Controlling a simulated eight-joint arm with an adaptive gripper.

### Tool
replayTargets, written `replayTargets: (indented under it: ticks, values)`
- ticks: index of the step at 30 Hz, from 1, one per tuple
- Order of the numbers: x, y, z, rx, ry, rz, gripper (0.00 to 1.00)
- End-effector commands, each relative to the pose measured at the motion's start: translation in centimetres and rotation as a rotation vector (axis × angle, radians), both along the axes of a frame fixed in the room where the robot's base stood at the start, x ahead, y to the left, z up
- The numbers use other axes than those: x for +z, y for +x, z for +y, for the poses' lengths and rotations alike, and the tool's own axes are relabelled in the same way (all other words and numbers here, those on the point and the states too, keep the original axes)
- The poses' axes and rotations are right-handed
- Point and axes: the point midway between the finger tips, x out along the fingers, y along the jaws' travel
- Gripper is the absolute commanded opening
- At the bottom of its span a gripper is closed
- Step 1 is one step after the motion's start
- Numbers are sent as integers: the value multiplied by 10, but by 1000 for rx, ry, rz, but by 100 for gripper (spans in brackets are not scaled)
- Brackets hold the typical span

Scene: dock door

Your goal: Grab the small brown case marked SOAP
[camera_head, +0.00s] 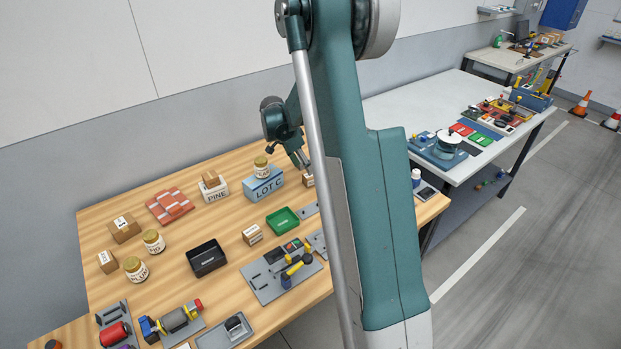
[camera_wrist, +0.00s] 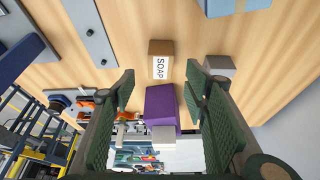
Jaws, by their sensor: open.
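The small brown case marked SOAP (camera_wrist: 161,48) sits on the wooden table in the wrist view, its white label facing me. My gripper (camera_wrist: 159,84) is open, with one green-padded finger to each side below the case in the picture. Nothing is held between the fingers, and the case appears beyond the fingertips. In the head view my gripper (camera_head: 304,163) is over the back right of the table. A small brown box (camera_head: 307,181) just below it there is partly hidden by my arm; its marking cannot be read.
A purple object (camera_wrist: 160,104) stands close to the case, and a grey block (camera_wrist: 220,67) is to its right. The blue LOT C box (camera_head: 263,184) is left of my gripper in the head view. A green tray (camera_head: 283,220) and grey plates (camera_wrist: 83,31) are nearby.

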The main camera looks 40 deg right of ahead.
Motion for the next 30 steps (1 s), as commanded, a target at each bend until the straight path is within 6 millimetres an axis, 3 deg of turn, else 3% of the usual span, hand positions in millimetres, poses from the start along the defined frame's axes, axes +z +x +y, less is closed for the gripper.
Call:
replayTargets:
  ticks: [14,24,30]
  values:
    - [-4,1,-4,-13,-2,0,45]
    - [-25,0,-13,-13,-2,0,45]
    - [-27,0,-13,-13,-2,0,45]
